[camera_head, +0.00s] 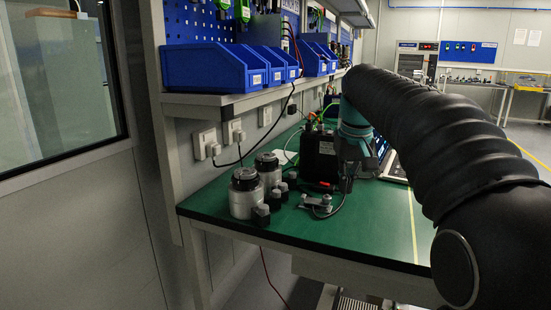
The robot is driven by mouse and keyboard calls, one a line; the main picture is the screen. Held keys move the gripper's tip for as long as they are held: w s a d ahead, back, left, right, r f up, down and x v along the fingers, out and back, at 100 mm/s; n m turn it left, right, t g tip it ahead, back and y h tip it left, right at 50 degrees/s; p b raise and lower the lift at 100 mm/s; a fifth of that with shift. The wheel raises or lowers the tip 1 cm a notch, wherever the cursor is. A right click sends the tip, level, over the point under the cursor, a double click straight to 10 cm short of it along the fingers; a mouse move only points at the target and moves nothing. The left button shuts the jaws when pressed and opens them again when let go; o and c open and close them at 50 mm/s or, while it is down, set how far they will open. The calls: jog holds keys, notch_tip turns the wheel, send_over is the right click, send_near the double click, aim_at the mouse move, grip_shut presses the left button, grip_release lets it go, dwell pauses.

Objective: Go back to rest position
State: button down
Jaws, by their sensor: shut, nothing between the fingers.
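Two silver joint actuators with black tops, a nearer one (244,196) and one behind it (268,172), stand upright at the left of the green workbench (330,232). My gripper (346,188) hangs down from the teal wrist at the end of my black-sleeved arm, to the right of the actuators and apart from them. It looks shut and empty. It is small and dark in this view, and it partly covers the things behind it.
A black box (318,156) with cables stands behind my gripper, and a laptop (394,168) is to its right. A small metal fixture (320,204) and dark blocks (262,214) lie near the actuators. Blue bins (205,68) line the shelf above. The bench's front right is clear.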

jog(key=s+f+t, duration=0.1)
jog(key=s+f, duration=0.4)
jog(key=s, duration=0.4)
jog(key=s+f+t, duration=0.1)
jog(key=s+f, duration=0.4)
jog(key=s, duration=0.5)
jog(key=s+f+m+t, duration=0.1)
jog(key=s+f, duration=0.4)
jog(key=s, duration=0.4)
jog(key=shift+s+f, duration=0.25)
jog(key=shift+f, duration=0.05)
